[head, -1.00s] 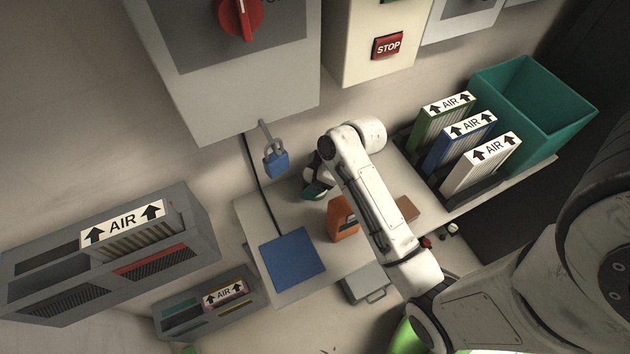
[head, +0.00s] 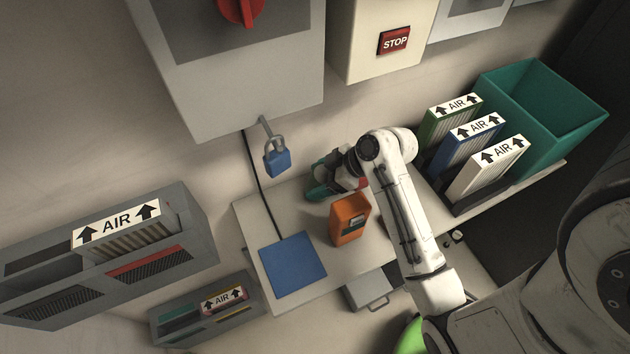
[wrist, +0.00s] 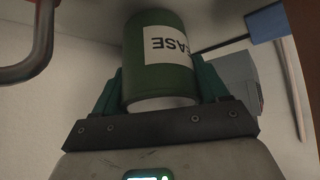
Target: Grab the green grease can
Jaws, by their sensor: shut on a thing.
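The green grease can (wrist: 158,72) fills the middle of the wrist view, with a white label reading "EASE" upside down. My gripper (wrist: 160,88) has a green finger on each side of the can and is shut on it. In the head view, my gripper (head: 322,180) is over the back of the grey bench, left of my wrist. The can is mostly hidden there by my gripper and arm. I cannot tell from these views how far it is above the bench.
An orange device (head: 349,218) stands just in front of my gripper. A blue mat (head: 292,264) lies at the bench's left. A blue padlock (head: 277,161) hangs behind. Filters marked AIR (head: 487,165) and a teal bin (head: 530,110) stand at the right.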

